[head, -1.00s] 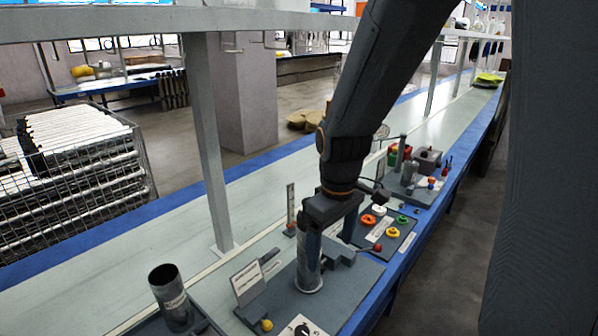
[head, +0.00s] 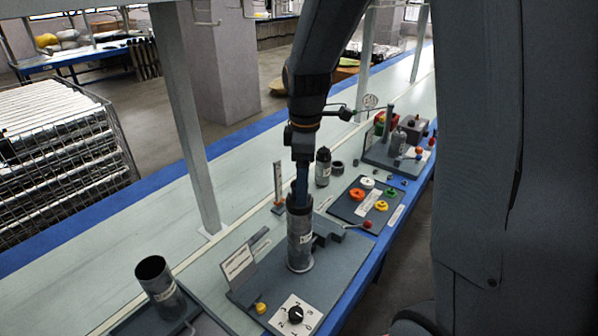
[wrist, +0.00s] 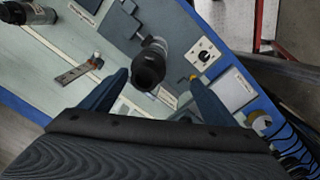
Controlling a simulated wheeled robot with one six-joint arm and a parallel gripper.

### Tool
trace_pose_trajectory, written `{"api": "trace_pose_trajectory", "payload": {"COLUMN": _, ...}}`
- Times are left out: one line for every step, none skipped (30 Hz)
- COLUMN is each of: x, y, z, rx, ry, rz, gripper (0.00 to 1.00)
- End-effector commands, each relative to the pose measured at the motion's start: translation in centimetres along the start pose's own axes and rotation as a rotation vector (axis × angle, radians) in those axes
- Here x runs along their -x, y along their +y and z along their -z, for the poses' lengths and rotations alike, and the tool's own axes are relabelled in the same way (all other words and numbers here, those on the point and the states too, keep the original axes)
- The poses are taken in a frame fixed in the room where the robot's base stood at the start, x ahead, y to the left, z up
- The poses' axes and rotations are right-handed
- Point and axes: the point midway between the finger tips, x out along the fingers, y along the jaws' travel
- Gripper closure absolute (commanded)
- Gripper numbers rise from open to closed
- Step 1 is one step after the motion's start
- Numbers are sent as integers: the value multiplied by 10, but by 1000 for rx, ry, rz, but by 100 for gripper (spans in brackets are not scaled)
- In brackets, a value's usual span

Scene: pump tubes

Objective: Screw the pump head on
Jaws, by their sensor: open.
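A grey metal tube (head: 300,246) with a white label stands upright in a fixture on a dark plate. A wider dark collar (head: 299,203) sits at its top; in the wrist view it is a round black piece (wrist: 150,66) with a dark top. I cannot tell whether this collar is the pump head or how tightly it sits. My gripper (head: 301,193) points down at the tube top, seen edge-on in the head view. In the wrist view my gripper (wrist: 158,80) has its two blue fingers wide apart, with the black piece between and beyond them, and clear gaps on both sides.
An open tube (head: 155,276) stands at the left.

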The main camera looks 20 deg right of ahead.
Motion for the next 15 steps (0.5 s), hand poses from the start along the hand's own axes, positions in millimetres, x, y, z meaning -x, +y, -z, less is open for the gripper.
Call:
{"api": "trace_pose_trajectory", "payload": {"x": -1, "y": 4, "z": 2, "rx": 35, "ry": -2, "rz": 5, "gripper": 19}}
{"api": "trace_pose_trajectory", "payload": {"x": -1, "y": 6, "z": 3, "rx": 60, "ry": -3, "rz": 8, "gripper": 19}}
{"api": "trace_pose_trajectory", "payload": {"x": -1, "y": 8, "z": 4, "rx": 93, "ry": -4, "rz": 13, "gripper": 19}}
{"api": "trace_pose_trajectory", "payload": {"x": -2, "y": 10, "z": 5, "rx": 120, "ry": -6, "rz": 18, "gripper": 19}}
{"api": "trace_pose_trajectory", "payload": {"x": -2, "y": 12, "z": 6, "rx": 145, "ry": -6, "rz": 21, "gripper": 19}}
{"api": "trace_pose_trajectory", "payload": {"x": -2, "y": 16, "z": 7, "rx": 182, "ry": -7, "rz": 25, "gripper": 19}}
{"api": "trace_pose_trajectory", "payload": {"x": -2, "y": 17, "z": 8, "rx": 208, "ry": -8, "rz": 30, "gripper": 19}}
{"api": "trace_pose_trajectory", "payload": {"x": -2, "y": 20, "z": 9, "rx": 234, "ry": -9, "rz": 34, "gripper": 19}}
{"api": "trace_pose_trajectory", "payload": {"x": -3, "y": 22, "z": 10, "rx": 269, "ry": -10, "rz": 39, "gripper": 19}}
{"api": "trace_pose_trajectory", "payload": {"x": -3, "y": 24, "z": 10, "rx": 290, "ry": -10, "rz": 42, "gripper": 19}}
{"api": "trace_pose_trajectory", "payload": {"x": -3, "y": 25, "z": 11, "rx": 310, "ry": -10, "rz": 45, "gripper": 19}}
{"api": "trace_pose_trajectory", "payload": {"x": -3, "y": 27, "z": 12, "rx": 331, "ry": -10, "rz": 48, "gripper": 19}}
{"api": "trace_pose_trajectory", "payload": {"x": -4, "y": 27, "z": 12, "rx": 340, "ry": -10, "rz": 50, "gripper": 19}}
{"api": "trace_pose_trajectory", "payload": {"x": -5, "y": 28, "z": 12, "rx": 347, "ry": -11, "rz": 52, "gripper": 19}}
{"api": "trace_pose_trajectory", "payload": {"x": -7, "y": 28, "z": 12, "rx": 353, "ry": -11, "rz": 54, "gripper": 19}}
